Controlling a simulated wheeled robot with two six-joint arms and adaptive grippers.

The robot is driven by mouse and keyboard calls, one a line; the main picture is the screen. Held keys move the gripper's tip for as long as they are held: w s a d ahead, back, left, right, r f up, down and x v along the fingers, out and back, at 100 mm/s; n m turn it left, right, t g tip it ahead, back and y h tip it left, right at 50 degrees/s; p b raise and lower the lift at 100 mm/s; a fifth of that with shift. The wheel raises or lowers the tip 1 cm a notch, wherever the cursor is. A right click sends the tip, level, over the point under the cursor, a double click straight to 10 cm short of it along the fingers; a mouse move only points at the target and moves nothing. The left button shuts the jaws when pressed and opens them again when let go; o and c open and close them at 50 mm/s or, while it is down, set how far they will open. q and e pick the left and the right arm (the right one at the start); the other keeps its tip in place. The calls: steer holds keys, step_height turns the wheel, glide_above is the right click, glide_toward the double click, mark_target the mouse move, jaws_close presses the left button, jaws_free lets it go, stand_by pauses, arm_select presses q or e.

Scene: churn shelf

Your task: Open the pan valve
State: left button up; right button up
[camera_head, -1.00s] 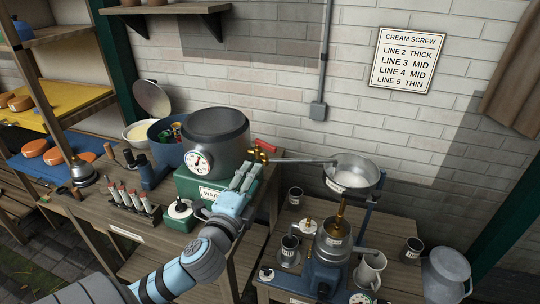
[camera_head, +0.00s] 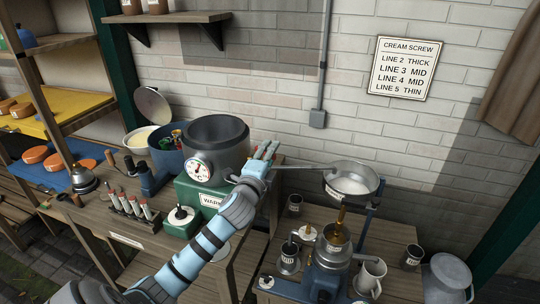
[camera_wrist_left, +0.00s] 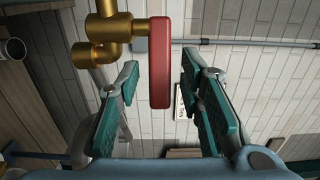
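The pan valve shows in the left wrist view as a brass body (camera_wrist_left: 108,35) with a flat red handle (camera_wrist_left: 160,50). In the head view my left gripper (camera_head: 266,152) is raised beside the dark-rimmed pot (camera_head: 218,137), where it hides the brass. A bit of red shows among its fingers. In the left wrist view my left gripper (camera_wrist_left: 160,82) is open, with a finger on either side of the red handle. Gaps show on both sides of the handle. A metal spout runs right from there to the round pan (camera_head: 352,184). My right gripper is not in view.
The pot with its dial stands on a green warmer (camera_head: 190,192). A blue separator (camera_head: 330,270) with cups and a jug (camera_head: 372,272) stands below the pan. A rack of tubes (camera_head: 132,212) is at left.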

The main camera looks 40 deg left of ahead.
arm_select(q)
jaws_close()
steer(key=n+g+y, duration=0.1)
steer(key=y, duration=0.1)
steer(key=w+n+g+y+b, duration=0.1)
steer(key=n+y, duration=0.1)
steer(key=n+g+y+b, duration=0.1)
steer(key=shift+w+a+f+n+g+y, duration=0.1)
steer(key=shift+w+f+n+g+y, duration=0.05)
steer(key=shift+w+n+g+y, duration=0.2)
steer(key=shift+a, duration=0.1)
steer(key=shift+o, duration=0.7)
jaws_free()
steer(key=v, duration=1.2)
